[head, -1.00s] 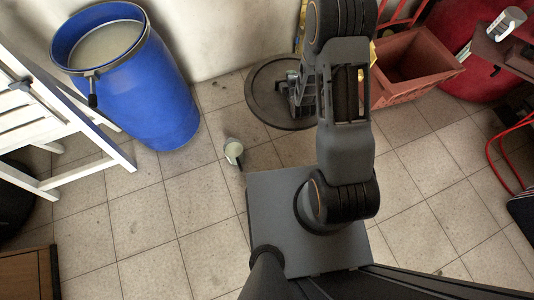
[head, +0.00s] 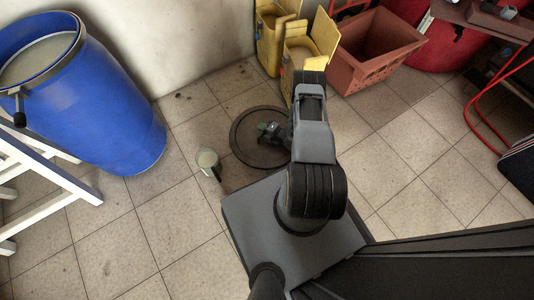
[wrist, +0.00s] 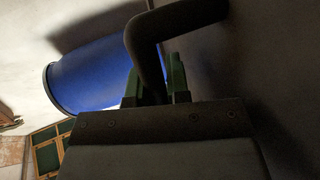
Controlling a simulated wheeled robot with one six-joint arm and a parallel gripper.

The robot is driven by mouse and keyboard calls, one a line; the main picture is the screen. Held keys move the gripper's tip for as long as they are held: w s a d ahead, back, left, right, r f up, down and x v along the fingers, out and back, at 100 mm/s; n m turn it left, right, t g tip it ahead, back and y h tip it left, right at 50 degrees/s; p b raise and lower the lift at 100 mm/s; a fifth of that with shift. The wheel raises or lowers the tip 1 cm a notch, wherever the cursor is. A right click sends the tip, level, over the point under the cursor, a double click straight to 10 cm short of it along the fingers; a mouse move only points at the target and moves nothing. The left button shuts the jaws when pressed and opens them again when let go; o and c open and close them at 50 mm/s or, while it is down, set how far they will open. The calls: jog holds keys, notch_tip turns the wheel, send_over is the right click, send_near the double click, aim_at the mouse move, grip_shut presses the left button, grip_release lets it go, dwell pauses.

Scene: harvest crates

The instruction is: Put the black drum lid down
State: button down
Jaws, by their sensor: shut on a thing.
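The black drum lid (head: 262,158) is a flat round disc with a dark rim, low over the tiled floor at the picture's centre in the head view. I cannot tell whether it touches the floor. My gripper (head: 270,129) is over the lid's middle, and my arm covers part of its right side. In the wrist view, my gripper's green fingers (wrist: 156,84) are shut on the lid's dark curved handle (wrist: 148,45). The blue drum (head: 95,110) stands open at the left, with pale contents showing. It also appears in the wrist view (wrist: 85,80).
A pale cup-like container (head: 207,159) stands on the floor left of the lid. Yellow containers (head: 300,50) and a reddish-brown crate (head: 375,60) stand behind and to the right. A white wooden frame (head: 50,175) is at the left. Floor in front is clear.

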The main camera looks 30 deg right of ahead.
jog(key=shift+y, duration=0.3)
jog(key=f+b, duration=0.1)
jog(key=f, duration=0.1)
jog(key=f+b, duration=0.1)
jog(key=f, duration=0.2)
jog(key=s+f+b, duration=0.1)
jog(key=f, duration=0.1)
jog(key=shift+s+f, duration=0.1)
jog(key=shift+f, duration=0.2)
jog(key=shift+f+b, duration=1.6)
jog(key=shift+f, duration=0.75)
jog(key=shift+r, duration=0.1)
jog(key=c, duration=1.1)
grip_release()
